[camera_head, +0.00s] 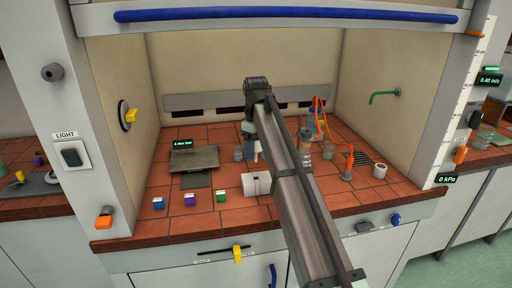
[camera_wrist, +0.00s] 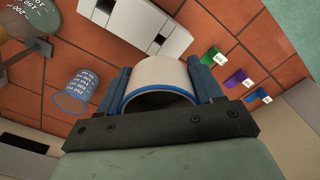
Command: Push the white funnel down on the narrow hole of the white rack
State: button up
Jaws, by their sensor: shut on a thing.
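My gripper (camera_wrist: 160,80) is shut on the white funnel (camera_wrist: 158,72), with one blue finger on each side of its wide, blue-rimmed mouth. The funnel's narrow end is hidden in the wrist view. The white rack (camera_wrist: 135,22) lies beyond the funnel in the wrist view, apart from it in the picture, with dark openings in its face. In the head view the rack (camera_head: 257,184) stands near the front of the bench, beside my arm. The funnel shows only as a small pale patch under my gripper there, behind the rack and partly hidden by my arm.
Blue, purple and green small boxes (camera_head: 190,200) stand left of the rack. A glass beaker (camera_wrist: 75,92) stands near the funnel. Orange tubing (camera_head: 320,118) and a white cup (camera_head: 380,171) are at right.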

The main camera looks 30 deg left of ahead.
aim_at(256, 161)
jog(key=shift+f, duration=2.75)
jog(key=shift+f, duration=2.2)
dwell(1.7)
